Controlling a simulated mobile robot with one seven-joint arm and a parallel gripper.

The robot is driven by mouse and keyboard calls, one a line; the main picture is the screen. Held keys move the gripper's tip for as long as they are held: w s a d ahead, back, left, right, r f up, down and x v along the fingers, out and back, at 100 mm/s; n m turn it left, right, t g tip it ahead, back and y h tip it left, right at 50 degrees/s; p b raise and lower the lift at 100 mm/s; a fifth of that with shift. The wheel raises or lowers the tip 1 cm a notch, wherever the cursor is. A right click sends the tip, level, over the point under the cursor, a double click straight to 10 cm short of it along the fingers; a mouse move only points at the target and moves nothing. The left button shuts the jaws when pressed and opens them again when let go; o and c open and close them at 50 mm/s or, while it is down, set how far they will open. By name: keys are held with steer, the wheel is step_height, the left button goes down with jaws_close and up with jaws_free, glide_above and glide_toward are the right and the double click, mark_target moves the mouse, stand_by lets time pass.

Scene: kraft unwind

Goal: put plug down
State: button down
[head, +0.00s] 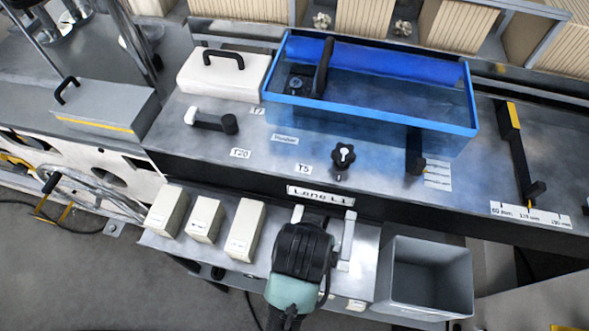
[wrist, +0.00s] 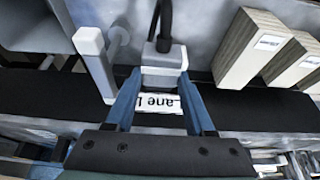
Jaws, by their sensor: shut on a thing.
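My gripper (head: 310,222) is over the front shelf (head: 365,262), below the "Lane L1" label (head: 321,195). In the wrist view its two blue fingers (wrist: 160,82) are shut on a grey block-like plug (wrist: 163,60) with a black cable rising from its far end. In the head view the black gripper body hides most or all of the plug. I cannot tell whether the plug touches the shelf.
A white upright post (head: 347,236) stands close beside my gripper and shows in the wrist view (wrist: 95,62). Several pale blocks (head: 205,219) stand left on the shelf. An open grey bin (head: 428,276) is at right. A blue-rimmed clear tank (head: 375,125) sits behind on the bench.

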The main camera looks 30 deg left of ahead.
steer(key=f, duration=0.4)
steer(key=shift+s+f, duration=0.3)
steer(key=shift+f, duration=0.05)
steer(key=shift+w+f, duration=0.1)
steer(key=shift+f, duration=2.15)
steer(key=shift+f, duration=0.15)
steer(key=shift+c, duration=1.3)
jaws_free()
